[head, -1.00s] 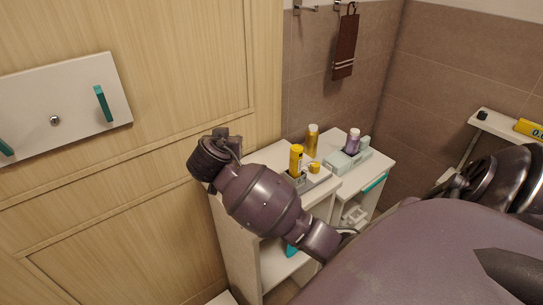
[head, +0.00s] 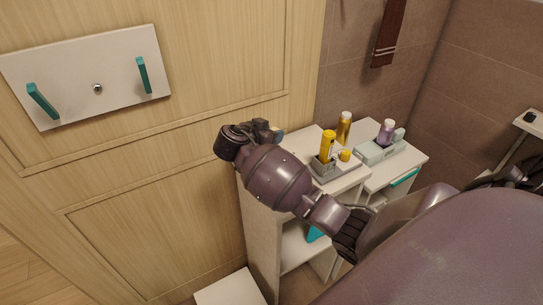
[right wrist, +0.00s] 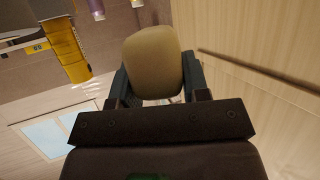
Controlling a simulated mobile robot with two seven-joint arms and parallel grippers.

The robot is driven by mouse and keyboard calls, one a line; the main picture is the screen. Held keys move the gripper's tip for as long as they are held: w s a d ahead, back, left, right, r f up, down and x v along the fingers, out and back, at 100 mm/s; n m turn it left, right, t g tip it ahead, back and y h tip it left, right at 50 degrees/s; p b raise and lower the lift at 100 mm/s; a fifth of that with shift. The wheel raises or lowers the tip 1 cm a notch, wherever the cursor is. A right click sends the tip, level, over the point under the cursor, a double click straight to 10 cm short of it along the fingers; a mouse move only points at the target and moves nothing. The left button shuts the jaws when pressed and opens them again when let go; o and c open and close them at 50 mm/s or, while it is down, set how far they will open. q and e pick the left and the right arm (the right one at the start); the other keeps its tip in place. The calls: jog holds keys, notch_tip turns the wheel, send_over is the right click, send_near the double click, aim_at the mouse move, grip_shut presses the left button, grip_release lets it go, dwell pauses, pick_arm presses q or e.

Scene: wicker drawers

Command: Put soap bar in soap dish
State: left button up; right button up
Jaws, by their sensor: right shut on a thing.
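A tan, rounded soap bar (right wrist: 153,62) sits between the dark fingers of my right gripper (right wrist: 155,85) in the right wrist view. The gripper is shut on it. In the head view my right gripper (head: 268,133) is beside the wooden panel, above the left end of the white cabinet top; the bar cannot be made out there. A grey tray (head: 343,171) and a pale green-blue tray (head: 372,156) stand on the cabinets to its right. I cannot tell which is the soap dish. My left gripper is not in view.
A yellow bottle (head: 327,146) and small yellow jar (head: 345,156) are at the grey tray. A gold bottle (head: 344,128) stands behind. A purple bottle (head: 386,131) is at the pale tray. The wooden panel (head: 190,150) is close on the left; a towel (head: 388,35) hangs behind.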

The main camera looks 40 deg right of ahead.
jog(key=shift+f, duration=4.35)
jog(key=shift+f, duration=0.2)
jog(key=o, duration=1)
jog(key=shift+c, duration=0.2)
jog(key=shift+r, duration=0.15)
